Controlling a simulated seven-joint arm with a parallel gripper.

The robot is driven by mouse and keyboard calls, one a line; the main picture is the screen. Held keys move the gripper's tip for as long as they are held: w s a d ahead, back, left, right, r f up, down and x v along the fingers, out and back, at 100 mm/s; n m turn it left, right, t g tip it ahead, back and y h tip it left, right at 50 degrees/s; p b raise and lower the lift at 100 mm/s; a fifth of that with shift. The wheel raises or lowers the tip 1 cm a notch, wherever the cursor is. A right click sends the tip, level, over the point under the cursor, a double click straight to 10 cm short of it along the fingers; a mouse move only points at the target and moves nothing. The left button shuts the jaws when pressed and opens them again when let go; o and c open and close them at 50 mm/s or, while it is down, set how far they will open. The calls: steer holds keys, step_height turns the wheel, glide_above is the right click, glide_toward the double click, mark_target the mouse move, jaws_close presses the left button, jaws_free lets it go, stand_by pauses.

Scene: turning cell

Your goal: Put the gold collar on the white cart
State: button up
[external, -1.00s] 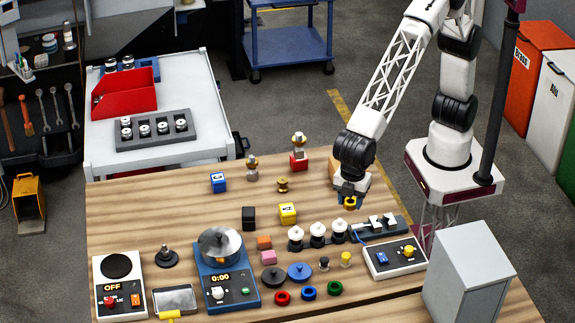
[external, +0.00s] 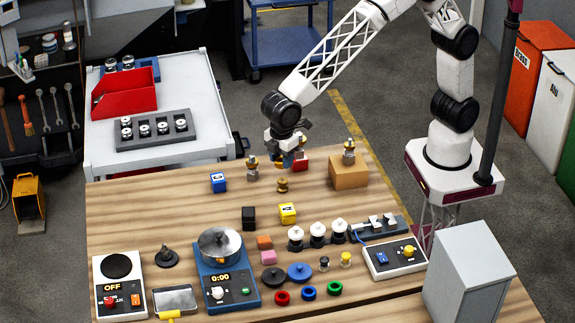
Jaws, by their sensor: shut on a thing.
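My gripper (external: 281,162) hangs low over the far part of the wooden table, near the red block. It is shut on the gold collar (external: 279,164), a small yellow-gold ring; the fingers and the arm's dark wrist hide most of it. The white cart (external: 193,85) stands at the upper left, beyond the table's far edge, and my gripper is to the right of it. Its top bears a red bin (external: 125,97) and a dark grey rack (external: 155,142) with several silver parts.
A brass spool (external: 282,186) stands on the table just below the gripper. A red block (external: 301,165) is beside it, and a small stacked part (external: 252,169) is to the left. The cart's right-hand top is bare.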

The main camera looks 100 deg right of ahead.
steer(key=w+d+m, duration=0.2)
steer(key=w+d, duration=0.1)
steer(key=d, duration=1.3)
steer(key=w+d+m, duration=0.2)
steer(key=w+d, duration=0.1)
steer(key=d, duration=1.4)
steer(key=s+d+m, duration=0.2)
steer(key=d, duration=0.9)
steer(key=s+d+m, duration=0.1)
steer(key=s+d, duration=0.1)
steer(key=d, duration=0.9)
steer(key=f, duration=0.3)
steer(key=a+f, duration=0.1)
steer(key=f, duration=0.1)
steer(key=shift+w, duration=0.2)
steer(key=shift+d, duration=0.1)
glide_above(201, 101)
steer(key=shift+f, duration=0.7)
steer(key=shift+f, duration=0.15)
